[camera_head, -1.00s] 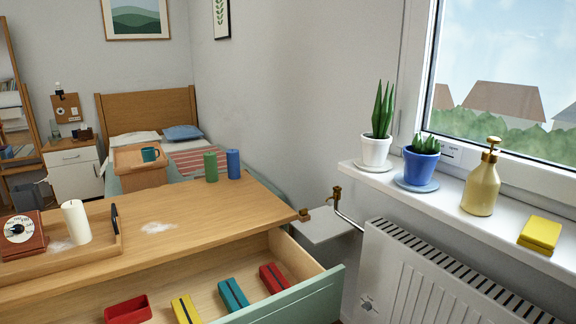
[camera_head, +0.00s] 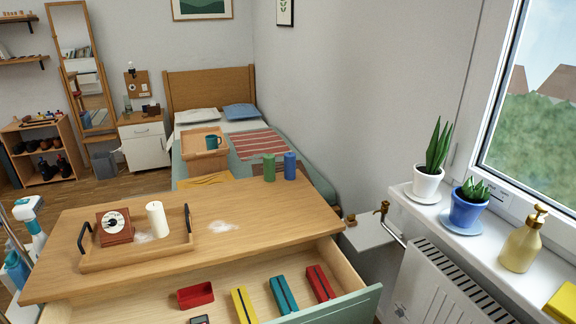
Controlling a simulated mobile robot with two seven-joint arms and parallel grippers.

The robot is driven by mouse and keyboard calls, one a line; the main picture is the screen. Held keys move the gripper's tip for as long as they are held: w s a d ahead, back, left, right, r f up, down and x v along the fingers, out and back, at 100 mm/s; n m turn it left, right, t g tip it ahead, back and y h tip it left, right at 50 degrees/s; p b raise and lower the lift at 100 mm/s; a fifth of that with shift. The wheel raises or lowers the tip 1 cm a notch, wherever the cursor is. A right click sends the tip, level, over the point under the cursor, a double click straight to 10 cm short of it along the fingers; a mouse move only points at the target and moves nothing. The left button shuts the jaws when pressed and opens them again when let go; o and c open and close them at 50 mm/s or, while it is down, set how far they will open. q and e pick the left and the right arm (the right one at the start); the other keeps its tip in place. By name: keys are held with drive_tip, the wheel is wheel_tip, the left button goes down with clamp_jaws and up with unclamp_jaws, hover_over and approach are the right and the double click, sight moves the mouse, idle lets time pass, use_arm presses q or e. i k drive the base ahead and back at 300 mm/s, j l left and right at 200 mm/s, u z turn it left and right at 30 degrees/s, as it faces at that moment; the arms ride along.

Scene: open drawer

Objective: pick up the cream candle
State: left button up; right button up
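The cream candle (camera_head: 157,219) stands upright in a wooden tray (camera_head: 112,262) with dark handles, on top of the wooden dresser (camera_head: 262,226). A dark red box with a round black-and-white face (camera_head: 114,227) sits to its left in the same tray. A whitish powdery patch lies by the candle's foot. Neither of my grippers shows in the head view.
The dresser's drawer (camera_head: 351,300) is open in front, holding a red tray (camera_head: 195,295) and several coloured boxes. A white powdery patch (camera_head: 222,226) marks the otherwise clear middle top.

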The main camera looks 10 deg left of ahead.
sight(155, 211)
drive_tip(key=k+u, duration=0.1)
drive_tip(key=u, duration=0.25)
drive_tip(key=k+u, duration=0.1)
drive_tip(key=u, duration=0.25)
drive_tip(key=k+u, duration=0.1)
drive_tip(key=u, duration=0.25)
